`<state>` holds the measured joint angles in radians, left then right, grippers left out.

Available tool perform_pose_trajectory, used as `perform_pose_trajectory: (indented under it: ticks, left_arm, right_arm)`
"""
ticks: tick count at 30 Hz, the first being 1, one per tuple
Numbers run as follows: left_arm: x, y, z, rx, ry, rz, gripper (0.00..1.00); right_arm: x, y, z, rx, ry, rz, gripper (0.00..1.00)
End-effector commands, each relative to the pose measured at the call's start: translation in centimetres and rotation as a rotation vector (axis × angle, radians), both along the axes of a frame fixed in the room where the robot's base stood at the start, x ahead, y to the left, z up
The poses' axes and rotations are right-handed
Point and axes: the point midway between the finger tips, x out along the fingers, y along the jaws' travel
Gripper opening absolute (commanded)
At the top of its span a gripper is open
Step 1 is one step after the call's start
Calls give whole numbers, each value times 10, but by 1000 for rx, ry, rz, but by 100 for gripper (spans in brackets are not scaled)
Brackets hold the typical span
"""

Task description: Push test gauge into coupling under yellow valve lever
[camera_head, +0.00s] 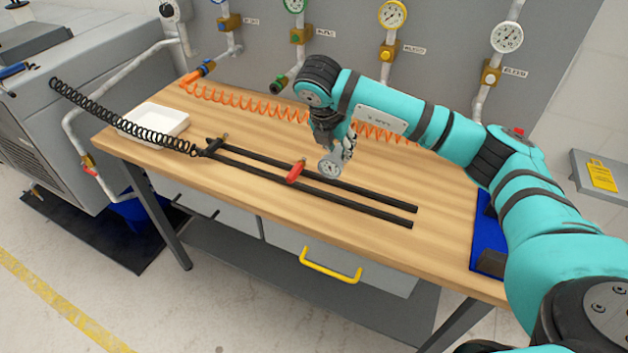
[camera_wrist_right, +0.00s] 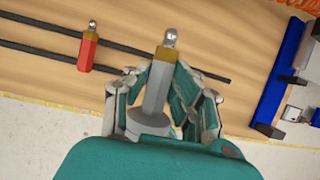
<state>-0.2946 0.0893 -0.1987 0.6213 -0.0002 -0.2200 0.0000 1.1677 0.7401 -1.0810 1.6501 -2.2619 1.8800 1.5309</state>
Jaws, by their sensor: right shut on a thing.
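My right gripper (camera_head: 336,148) is shut on the test gauge (camera_head: 329,167), a small round white dial, and holds it over the workbench. In the right wrist view the gauge (camera_wrist_right: 157,90) is a grey stem with a brass collar and a metal tip, between the fingers of the gripper (camera_wrist_right: 160,84). The tip points away from the wrist. On the back wall, a yellow-rimmed gauge (camera_head: 392,14) sits above a brass valve with yellow on it (camera_head: 388,52). The coupling below is hidden or unclear behind my right arm. The gauge is well apart from the wall. My left gripper is not in view.
A red fitting (camera_head: 296,171) lies on two black rails on the bench; it also shows in the right wrist view (camera_wrist_right: 88,52). An orange coiled hose (camera_head: 240,98) runs along the back. A white tray (camera_head: 160,121) stands left, a blue tray (camera_head: 484,235) right.

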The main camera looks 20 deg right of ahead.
Motion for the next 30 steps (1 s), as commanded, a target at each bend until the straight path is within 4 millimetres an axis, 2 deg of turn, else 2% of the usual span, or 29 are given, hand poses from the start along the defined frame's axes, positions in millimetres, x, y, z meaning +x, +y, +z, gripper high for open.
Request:
perform_pose_trajectory:
  ticks: [1,3,6,16,22,30]
  left_arm:
    - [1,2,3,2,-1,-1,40]
    - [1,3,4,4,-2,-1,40]
    - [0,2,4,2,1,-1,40]
    - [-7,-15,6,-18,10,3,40]
    - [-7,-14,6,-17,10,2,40]
    - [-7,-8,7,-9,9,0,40]
  right_arm:
    - [3,-15,7,16,-17,-11,0]
    - [6,-29,14,33,-35,-16,0]
    - [9,-40,20,48,-52,-19,0]
    - [25,-62,22,52,-59,-22,0]
    - [35,-72,22,53,-58,-20,0]
    - [39,-76,22,53,-58,-18,0]
